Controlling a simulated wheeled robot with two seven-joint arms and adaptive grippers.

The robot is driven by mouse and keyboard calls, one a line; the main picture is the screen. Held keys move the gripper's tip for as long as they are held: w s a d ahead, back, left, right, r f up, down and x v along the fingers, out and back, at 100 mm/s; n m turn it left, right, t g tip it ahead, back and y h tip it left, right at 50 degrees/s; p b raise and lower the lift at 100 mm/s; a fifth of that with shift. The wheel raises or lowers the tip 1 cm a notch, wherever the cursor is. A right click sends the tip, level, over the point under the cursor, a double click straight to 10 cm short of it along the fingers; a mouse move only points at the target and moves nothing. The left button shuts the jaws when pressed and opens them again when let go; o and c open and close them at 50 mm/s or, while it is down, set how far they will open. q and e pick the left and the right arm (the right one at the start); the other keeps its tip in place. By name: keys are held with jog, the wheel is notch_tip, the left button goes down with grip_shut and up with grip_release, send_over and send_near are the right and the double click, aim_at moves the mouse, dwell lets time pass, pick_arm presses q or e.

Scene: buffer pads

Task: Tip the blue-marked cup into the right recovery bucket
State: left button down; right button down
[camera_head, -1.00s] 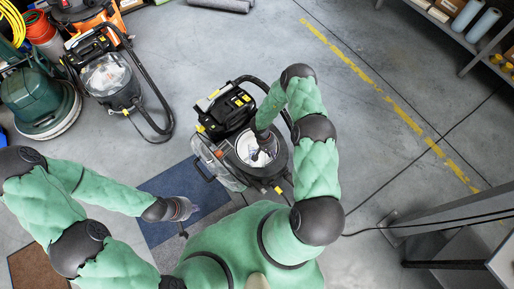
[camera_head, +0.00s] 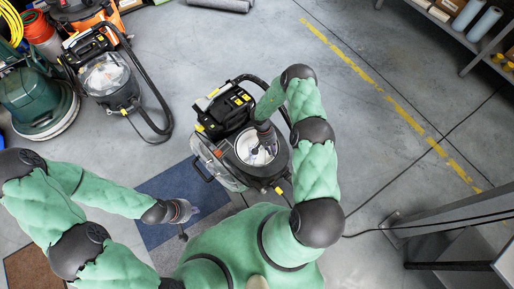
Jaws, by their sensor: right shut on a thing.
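The right recovery bucket appears as the round white opening (camera_head: 246,146) in the black and yellow cleaning machine in the middle of the head view. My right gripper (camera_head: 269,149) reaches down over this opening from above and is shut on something. A small pale, bluish thing shows at its fingertips; it is too small and too covered to confirm as the blue-marked cup or to tell its tilt. My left gripper (camera_head: 186,212) hangs low over the blue mat, well left of the machine; its jaws are too small to read.
A similar cleaning machine (camera_head: 108,80) with a hose stands at the upper left, beside a green floor machine (camera_head: 35,100). A blue mat (camera_head: 160,185) lies on the floor. A shelf (camera_head: 470,35) stands at the upper right.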

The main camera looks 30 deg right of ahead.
jog(key=shift+w+d+f+g+y+b, duration=0.25)
jog(key=shift+w+g+b, duration=0.2)
jog(key=shift+b, duration=0.25)
jog(key=shift+s+a+r, duration=0.1)
jog(key=s+t+p, duration=0.1)
jog(key=p, duration=0.1)
jog(key=s+a+r+t+h+p, duration=0.1)
jog(key=p, duration=0.1)
jog(key=shift+s+a+r, duration=0.1)
jog(key=shift+s+r, duration=0.1)
jog(key=shift+s+a+t+h+p, duration=0.25)
jog(key=shift+s+a+t+p, duration=0.15)
jog(key=shift+s, duration=0.3)
jog(key=shift+f+m, duration=0.15)
jog(key=shift+m, duration=0.15)
jog(key=shift+s+a+t, duration=0.1)
jog(key=shift+s+t, duration=0.1)
jog(key=shift+t, duration=0.15)
